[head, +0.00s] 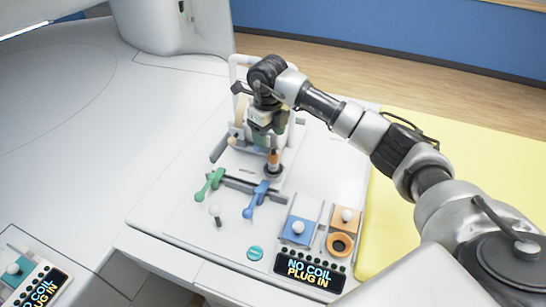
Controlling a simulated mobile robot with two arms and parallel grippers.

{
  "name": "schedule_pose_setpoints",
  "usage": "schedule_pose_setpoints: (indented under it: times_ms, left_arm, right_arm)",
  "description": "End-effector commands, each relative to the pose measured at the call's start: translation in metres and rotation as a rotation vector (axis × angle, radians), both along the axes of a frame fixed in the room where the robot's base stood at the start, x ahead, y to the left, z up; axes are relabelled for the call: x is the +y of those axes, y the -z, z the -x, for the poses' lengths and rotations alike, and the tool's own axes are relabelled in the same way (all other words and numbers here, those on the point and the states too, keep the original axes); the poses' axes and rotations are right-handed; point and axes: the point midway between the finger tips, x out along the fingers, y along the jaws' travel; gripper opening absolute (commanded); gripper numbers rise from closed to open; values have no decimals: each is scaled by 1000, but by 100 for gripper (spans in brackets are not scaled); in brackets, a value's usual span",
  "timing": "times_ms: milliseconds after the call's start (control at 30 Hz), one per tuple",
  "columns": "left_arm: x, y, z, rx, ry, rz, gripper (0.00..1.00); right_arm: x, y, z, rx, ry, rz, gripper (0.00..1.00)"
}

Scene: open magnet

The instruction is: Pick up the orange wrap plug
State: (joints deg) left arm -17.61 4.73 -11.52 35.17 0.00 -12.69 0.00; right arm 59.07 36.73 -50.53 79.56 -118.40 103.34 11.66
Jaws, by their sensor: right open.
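The orange wrap plug (274,158) is a small upright orange cylinder with a dark base, standing on the white equipment panel behind the blue lever. My right gripper (264,138) comes down from above, its open fingers just over and slightly left of the plug's top. I cannot tell whether the fingers touch the plug. My left gripper is not in view.
A green lever (209,184) and a blue lever (257,197) stick up in front of the plug. A blue slot plate (297,230), an orange ring (340,244) and a "NO COIL PLUG IN" display (310,273) lie nearer. A yellow pad (450,155) is at right.

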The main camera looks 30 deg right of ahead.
Motion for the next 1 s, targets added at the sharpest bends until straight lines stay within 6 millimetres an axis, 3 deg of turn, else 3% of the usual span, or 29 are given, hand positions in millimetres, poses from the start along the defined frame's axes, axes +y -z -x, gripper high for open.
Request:
schedule_pose_setpoints:
  times_ms: [233, 600, 900, 1000]
  left_arm:
    - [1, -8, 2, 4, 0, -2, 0]
    - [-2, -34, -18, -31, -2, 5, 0]
    - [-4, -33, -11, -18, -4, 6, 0]
    - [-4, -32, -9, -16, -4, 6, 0]
  right_arm:
    - [-1, 25, 0, 0, 1, -1, 59]
    - [-8, 71, 2, 2, 0, -3, 59]
    - [-9, 77, 2, -1, 0, -3, 59]
    - [-9, 77, 2, -1, 0, -3, 44]
